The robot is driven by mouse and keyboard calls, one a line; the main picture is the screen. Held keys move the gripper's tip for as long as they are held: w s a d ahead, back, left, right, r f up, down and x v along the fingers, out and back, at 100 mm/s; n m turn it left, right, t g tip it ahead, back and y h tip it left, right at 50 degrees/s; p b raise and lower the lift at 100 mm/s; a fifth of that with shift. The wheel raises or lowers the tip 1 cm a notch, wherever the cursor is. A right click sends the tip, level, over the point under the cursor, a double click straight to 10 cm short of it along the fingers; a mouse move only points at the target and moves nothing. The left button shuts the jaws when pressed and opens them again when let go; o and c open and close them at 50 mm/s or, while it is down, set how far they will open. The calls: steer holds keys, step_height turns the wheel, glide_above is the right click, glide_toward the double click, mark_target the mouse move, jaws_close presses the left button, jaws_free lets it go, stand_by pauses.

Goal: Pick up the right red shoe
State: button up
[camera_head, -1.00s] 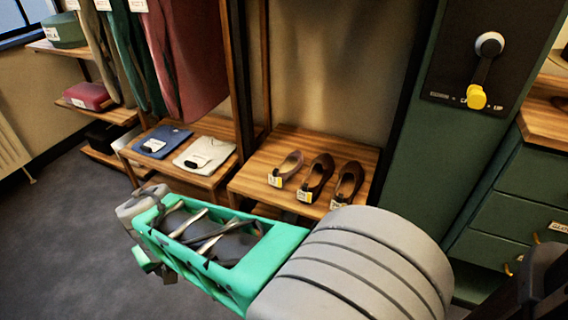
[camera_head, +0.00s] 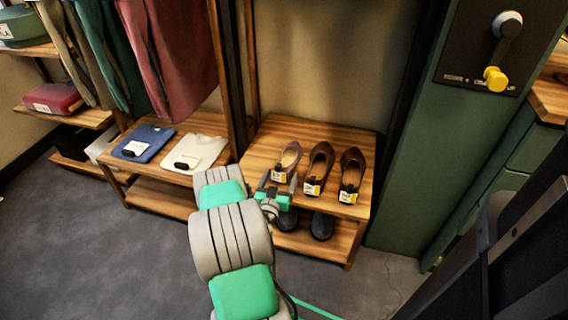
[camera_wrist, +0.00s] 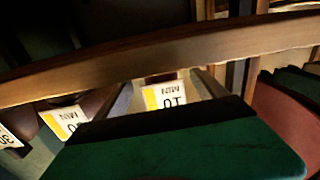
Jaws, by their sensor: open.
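Three low slip-on shoes stand in a row on the upper wooden shelf in the head view, each with a white and yellow tag. The left shoe (camera_head: 289,158) is pinkish brown, the middle shoe (camera_head: 320,160) reddish brown, and the right shoe (camera_head: 352,168) dark brown. None looks clearly red. My gripper (camera_head: 278,178) is open at the shelf's front edge, in front of the left shoe, left of the other two. The wrist view shows upside-down tags, one central tag (camera_wrist: 172,95) ahead of my gripper; the shoes themselves are mostly dark or hidden there.
The wooden shelf (camera_head: 262,150) has dark shoes (camera_head: 321,226) on its lower board, below my gripper. Folded blue (camera_head: 144,143) and cream (camera_head: 194,153) clothes lie on the left bench. A green panel with a yellow-handled lever (camera_head: 495,78) stands right. Floor in front is clear.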

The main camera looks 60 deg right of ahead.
mark_target(285, 165)
steer(key=d, duration=0.3)
steer(key=w+d, duration=0.1)
steer(key=d, duration=0.1)
steer(key=shift+d+b, duration=0.35)
steer(key=shift+c, duration=0.5)
steer(key=c, duration=1.5)
steer(key=shift+r, duration=0.1)
steer(key=shift+c, duration=0.6)
steer(key=shift+r, duration=0.1)
